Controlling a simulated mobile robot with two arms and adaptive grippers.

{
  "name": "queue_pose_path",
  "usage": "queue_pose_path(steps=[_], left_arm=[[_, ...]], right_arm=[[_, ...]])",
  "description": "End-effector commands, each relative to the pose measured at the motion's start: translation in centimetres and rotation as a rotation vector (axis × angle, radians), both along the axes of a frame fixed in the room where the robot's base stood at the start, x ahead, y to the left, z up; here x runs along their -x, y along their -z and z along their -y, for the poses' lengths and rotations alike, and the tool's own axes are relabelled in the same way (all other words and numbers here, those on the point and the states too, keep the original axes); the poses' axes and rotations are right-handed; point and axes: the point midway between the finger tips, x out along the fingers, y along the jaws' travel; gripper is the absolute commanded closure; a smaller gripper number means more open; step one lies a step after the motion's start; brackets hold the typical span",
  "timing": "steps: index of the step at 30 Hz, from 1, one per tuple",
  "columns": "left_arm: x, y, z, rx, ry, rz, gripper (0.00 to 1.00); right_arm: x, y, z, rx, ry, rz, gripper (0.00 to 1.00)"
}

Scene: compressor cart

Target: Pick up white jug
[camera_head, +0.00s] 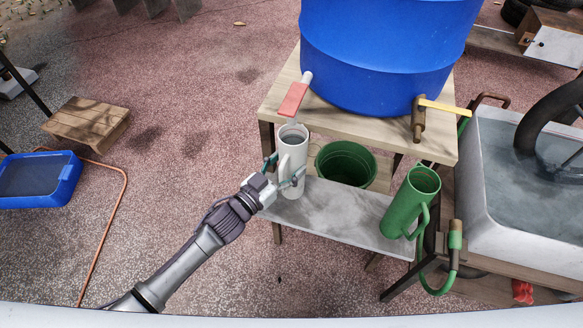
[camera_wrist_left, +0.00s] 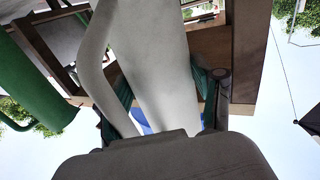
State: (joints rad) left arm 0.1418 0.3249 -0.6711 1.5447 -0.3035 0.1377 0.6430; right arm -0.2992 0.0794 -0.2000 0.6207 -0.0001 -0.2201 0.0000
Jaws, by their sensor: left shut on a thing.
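The white jug (camera_head: 293,152) stands upright at the left end of the grey shelf (camera_head: 345,212), below the red-handled tap (camera_head: 294,98) of the blue barrel (camera_head: 385,45). My left gripper (camera_head: 284,172) reaches in from the lower left, with its fingers around the jug's lower half, and is shut on it. In the left wrist view the white jug (camera_wrist_left: 155,65) fills the middle between the dark green fingers, its handle to the left. I cannot tell if its base touches the shelf. My right gripper is not in view.
A green jug (camera_head: 408,205) stands at the shelf's right end; a green bucket (camera_head: 345,163) is behind the shelf. A stone basin (camera_head: 490,190) with a hose is at right. A blue tray (camera_head: 40,178) and wooden crate (camera_head: 87,125) lie left.

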Motion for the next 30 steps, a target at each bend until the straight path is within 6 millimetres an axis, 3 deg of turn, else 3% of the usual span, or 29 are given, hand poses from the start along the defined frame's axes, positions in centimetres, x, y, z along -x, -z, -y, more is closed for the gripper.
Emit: queue_pose_path(steps=[1, 8, 30], left_arm=[[0.0, 0.0, 0.0, 0.000, 0.001, 0.000, 0.61], [0.0, 0.0, 0.1, 0.001, 0.001, 0.001, 1.00], [0.0, -1.6, 0.1, 0.004, 0.003, 0.007, 1.00]], right_arm=[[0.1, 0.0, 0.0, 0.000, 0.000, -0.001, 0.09], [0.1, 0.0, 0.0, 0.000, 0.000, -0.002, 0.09], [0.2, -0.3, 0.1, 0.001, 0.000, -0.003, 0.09]])
